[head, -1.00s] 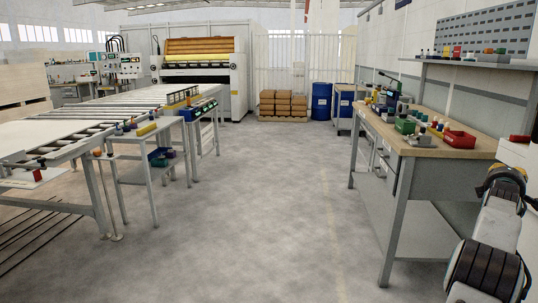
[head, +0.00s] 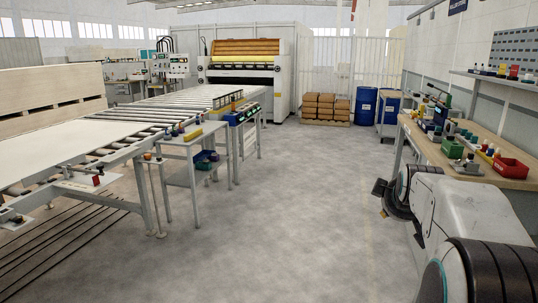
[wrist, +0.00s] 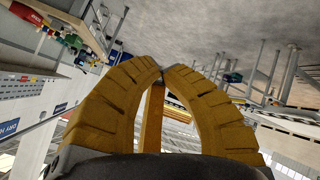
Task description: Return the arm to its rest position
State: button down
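My arm (head: 470,225) shows at the lower right of the head view, white with dark ribbed joints, bent forward over the floor in front of the workbench. Its far end, dark with a small orange part, hangs at about mid-height there; the fingertips cannot be made out. In the wrist view my gripper (wrist: 160,75) has two yellow ribbed fingers curving together, with their tips meeting. I see no object held at the tips. The wrist picture is turned over, with the floor at the top.
A wooden-topped workbench (head: 480,152) with a red bin (head: 510,168) and small items stands at the right, close to my arm. A roller conveyor (head: 165,112) and a small side table (head: 193,137) stand at the left. The grey floor (head: 290,220) between is clear.

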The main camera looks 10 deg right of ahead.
jog(key=s+a+g+y+p, duration=0.15)
jog(key=s+a, duration=0.25)
jog(key=a, duration=0.4)
jog(key=s+a+y+p, duration=0.2)
jog(key=s+a, duration=0.3)
jog(key=a, duration=0.3)
jog(key=s+a+f+m+g+y+p, duration=0.1)
jog(key=s+a+f+g+p, duration=0.1)
jog(key=s+a, duration=0.3)
jog(key=s+a+f+m+g+y+p, duration=0.1)
jog(key=s+a, duration=0.4)
jog(key=s, duration=0.6)
jog(key=shift+a+f+g+p, duration=0.3)
jog(key=shift+f+p, duration=0.25)
jog(key=shift+p, duration=0.35)
